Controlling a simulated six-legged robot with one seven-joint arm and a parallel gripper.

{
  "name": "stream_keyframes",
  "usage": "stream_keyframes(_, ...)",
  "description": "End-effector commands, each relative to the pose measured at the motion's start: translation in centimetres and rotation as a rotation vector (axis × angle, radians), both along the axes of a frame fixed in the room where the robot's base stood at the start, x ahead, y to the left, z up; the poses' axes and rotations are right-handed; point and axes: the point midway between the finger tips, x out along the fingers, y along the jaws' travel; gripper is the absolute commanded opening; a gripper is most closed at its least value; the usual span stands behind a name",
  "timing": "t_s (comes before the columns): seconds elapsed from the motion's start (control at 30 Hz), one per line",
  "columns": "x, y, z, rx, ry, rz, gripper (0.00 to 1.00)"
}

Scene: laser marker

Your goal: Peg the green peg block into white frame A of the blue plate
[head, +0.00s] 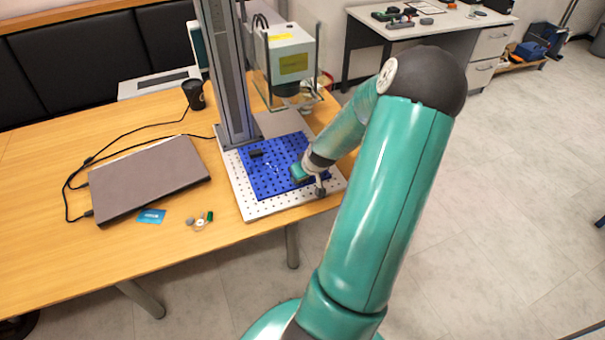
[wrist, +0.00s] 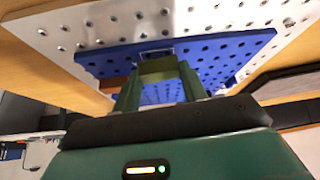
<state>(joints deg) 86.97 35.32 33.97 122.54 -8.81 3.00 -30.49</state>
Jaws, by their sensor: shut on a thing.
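In the wrist view, my gripper (wrist: 158,88) has its two green fingers shut on the green peg block (wrist: 158,69), an olive-green piece between the fingertips. The block is over or at the blue plate (wrist: 225,50). A small pale-edged frame (wrist: 156,53) shows just beyond the block; I cannot read a letter on it or tell whether the block touches it. In the head view, my arm's end hangs over the right part of the blue plate (head: 262,180). My own arm hides the fingers and the block there.
The blue plate lies on a white perforated board (head: 262,209) near the table's front edge. A grey column (head: 226,80) and a machine head (head: 290,60) stand behind. A black block (head: 255,153) sits on the plate. A laptop (head: 148,179) and small loose parts (head: 199,221) lie left.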

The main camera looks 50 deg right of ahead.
Motion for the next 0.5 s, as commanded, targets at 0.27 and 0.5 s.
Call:
stream_keyframes(0.27, -0.08, 0.14, 0.02, -0.001, 0.002, -0.121, 0.21)
stream_keyframes(0.5, -0.15, 0.06, 0.01, 0.0, 0.0, -0.13, 0.21)
